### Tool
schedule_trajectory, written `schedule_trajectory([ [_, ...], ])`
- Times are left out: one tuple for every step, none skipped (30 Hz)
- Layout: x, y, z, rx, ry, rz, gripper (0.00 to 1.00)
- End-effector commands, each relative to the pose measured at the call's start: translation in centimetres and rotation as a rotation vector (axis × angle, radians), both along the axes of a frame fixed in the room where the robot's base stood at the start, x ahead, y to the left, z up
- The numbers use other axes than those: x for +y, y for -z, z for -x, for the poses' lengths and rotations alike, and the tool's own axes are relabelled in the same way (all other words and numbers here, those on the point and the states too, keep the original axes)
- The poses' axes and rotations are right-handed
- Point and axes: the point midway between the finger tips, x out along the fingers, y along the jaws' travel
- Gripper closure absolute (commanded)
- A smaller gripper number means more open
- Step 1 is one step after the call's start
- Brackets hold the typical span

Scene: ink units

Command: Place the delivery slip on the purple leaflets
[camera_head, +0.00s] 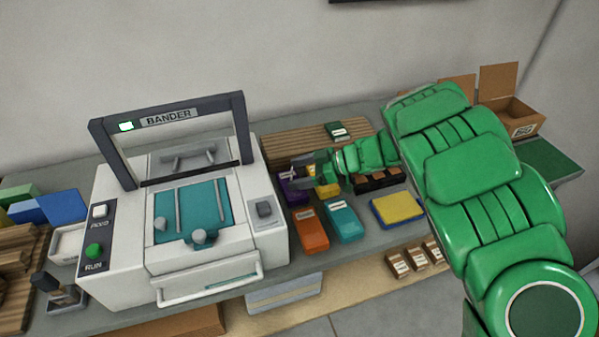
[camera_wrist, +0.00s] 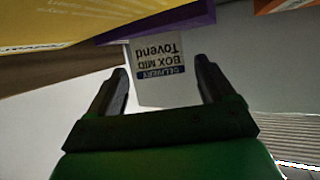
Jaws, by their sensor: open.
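The purple leaflets (camera_head: 293,194) lie on the bench just right of the white machine. Their purple edge (camera_wrist: 185,22) shows at the top of the wrist view. The delivery slip (camera_wrist: 158,75), a small white card with a blue band and upside-down print, shows between my fingers and meets the purple edge. I cannot tell whether it rests on the leaflets. My gripper (camera_head: 310,171) is at the right edge of the leaflets. Its two fingers (camera_wrist: 161,70) are apart, one either side of the slip. In the head view my gripper partly hides the leaflets.
The white bander (camera_head: 245,262) stands close on the left. An orange stack (camera_head: 311,231) and a teal stack (camera_head: 344,221) lie in front, with a yellow-and-blue stack (camera_head: 398,208) farther right. A dark green stack (camera_head: 338,131) sits behind, on a slatted wooden board (camera_head: 290,144).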

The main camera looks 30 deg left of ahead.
Motion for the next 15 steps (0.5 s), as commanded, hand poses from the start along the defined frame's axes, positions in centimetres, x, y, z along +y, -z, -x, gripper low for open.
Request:
schedule_trajectory([
  [0.0, 0.0, 0.0, 0.000, 0.000, 0.000, 0.17],
  [0.0, -0.1, 0.0, 0.000, 0.000, 0.000, 0.17],
  [0.0, -0.1, 0.0, 0.000, 0.000, 0.000, 0.17],
  [0.0, -0.3, 0.0, 0.000, 0.000, -0.001, 0.17],
  [-0.1, -0.3, -0.1, 0.000, 0.001, 0.000, 0.17],
  [-0.3, -0.4, -0.2, -0.001, 0.002, 0.000, 0.17],
  [-0.6, -0.5, -0.3, -0.001, 0.002, 0.000, 0.17],
  [-0.8, -0.6, -0.4, -0.001, 0.002, 0.000, 0.17],
  [-1.1, -0.8, -0.5, 0.000, 0.002, -0.001, 0.17],
  [-1.4, -0.9, -0.7, 0.000, 0.002, -0.001, 0.17],
  [-1.7, -1.1, -0.8, 0.000, 0.002, -0.001, 0.17],
  [-2.2, -1.3, -1.0, 0.000, 0.002, -0.001, 0.17],
  [-2.6, -1.4, -1.1, 0.000, 0.002, -0.001, 0.17],
  [-2.9, -1.6, -1.3, -0.001, 0.001, -0.002, 0.17],
  [-3.4, -1.8, -1.5, -0.002, 0.002, -0.002, 0.17],
])
